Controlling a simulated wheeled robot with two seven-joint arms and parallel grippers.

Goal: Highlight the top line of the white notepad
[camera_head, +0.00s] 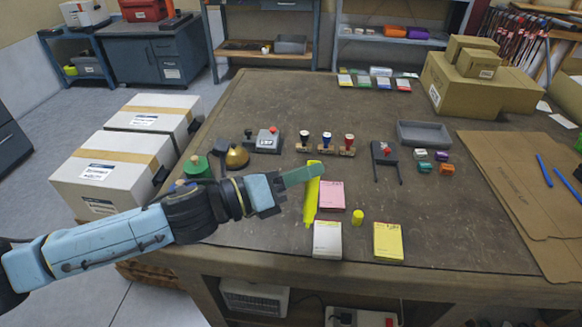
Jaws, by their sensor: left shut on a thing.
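My left gripper (311,174) reaches in from the left and is shut on a yellow highlighter (310,200). The highlighter is held nearly upright, its lower end near the top left corner of the white notepad (327,242). I cannot tell whether it touches the pad or the table. A pink notepad (332,196) lies just behind the white one, and a yellow notepad (388,243) lies to its right. A small yellow cap (358,217) stands on the table between them, apart from the highlighter. My right gripper is out of view.
The dark workbench (250,215) holds stampers (327,142), a grey boxed device (268,140), a brass bell (236,156) and a grey tray (424,134) behind the pads. Cardboard sheets (525,180) lie at right, cardboard boxes (480,85) at the back right. The table right of the yellow pad is clear.

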